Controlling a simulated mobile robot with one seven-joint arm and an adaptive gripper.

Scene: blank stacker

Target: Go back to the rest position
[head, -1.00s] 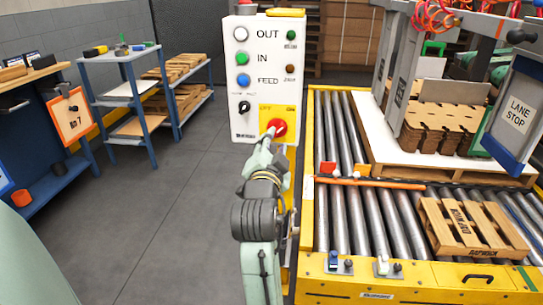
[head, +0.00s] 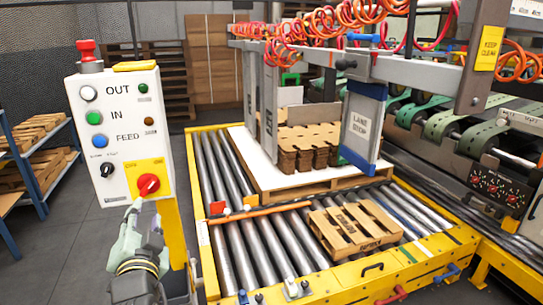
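My gripper (head: 138,212) shows in the head view at the lower left, at the end of my arm, just below and left of the red rotary switch (head: 148,185). The switch sits on a yellow plate on the white control panel (head: 112,160). I cannot tell whether the gripper touches the switch, and its fingers are too small and turned away to read. The panel also carries a white OUT button (head: 88,93), a green IN button (head: 94,118), a blue FEED button (head: 99,141) and a small black selector (head: 107,169).
A yellow-framed roller conveyor (head: 262,258) lies right of the panel. A small wooden pallet (head: 355,228) sits on it. Behind, a stack of brown blanks (head: 308,145) stands on a white board under a grey frame with a LANE STOP plate (head: 361,125). Grey floor is open at lower left.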

